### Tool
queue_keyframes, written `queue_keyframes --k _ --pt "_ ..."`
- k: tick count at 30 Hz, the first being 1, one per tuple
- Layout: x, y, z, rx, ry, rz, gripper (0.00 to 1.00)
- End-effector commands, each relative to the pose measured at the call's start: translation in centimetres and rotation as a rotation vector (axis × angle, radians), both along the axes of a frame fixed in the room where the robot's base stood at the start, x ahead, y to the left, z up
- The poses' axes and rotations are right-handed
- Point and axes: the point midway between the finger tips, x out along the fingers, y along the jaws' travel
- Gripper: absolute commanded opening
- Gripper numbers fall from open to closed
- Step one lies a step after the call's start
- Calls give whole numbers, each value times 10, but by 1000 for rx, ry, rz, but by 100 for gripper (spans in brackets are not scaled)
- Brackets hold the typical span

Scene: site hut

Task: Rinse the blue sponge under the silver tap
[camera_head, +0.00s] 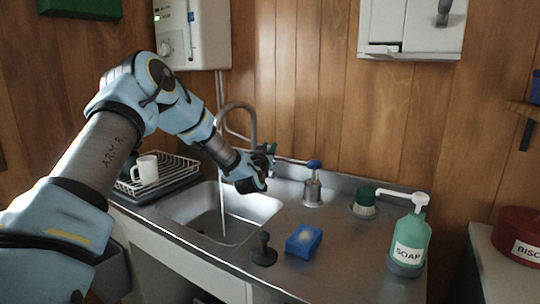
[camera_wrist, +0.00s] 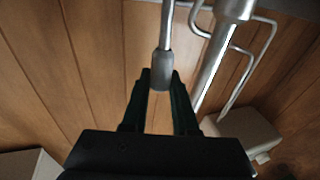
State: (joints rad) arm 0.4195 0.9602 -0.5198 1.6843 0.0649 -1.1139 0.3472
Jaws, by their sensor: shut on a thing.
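The blue sponge (camera_head: 304,241) lies on the steel counter, right of the sink basin (camera_head: 240,205). The silver tap (camera_head: 238,106) arches behind the basin, partly hidden by my arm. A thin pale stream, looking like running water, falls into the basin. My gripper (camera_head: 262,182) is above the basin's right rear part, away from the sponge. In the wrist view my gripper (camera_wrist: 160,92) is shut on the grey end of a thin silver lever (camera_wrist: 162,72).
A black knobbed plug (camera_head: 264,250) stands left of the sponge. A green brush (camera_head: 364,204) and a soap bottle (camera_head: 410,240) stand to the right. A white mug (camera_head: 147,168) sits on the drying rack (camera_head: 184,168) at left. The counter in front of the brush is clear.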

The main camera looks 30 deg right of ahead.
Motion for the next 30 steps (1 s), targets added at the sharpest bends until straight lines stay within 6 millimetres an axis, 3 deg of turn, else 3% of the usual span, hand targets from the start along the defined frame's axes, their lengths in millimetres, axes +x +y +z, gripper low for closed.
queue_keyframes --k 10,11,18,30 --pt "-1 1 0 -6 -2 -1 0" --pt "-1 1 0 -6 -2 -1 29" --pt "-1 1 0 -6 -2 -1 56" --pt "-8 7 -3 -4 -2 -1 57"
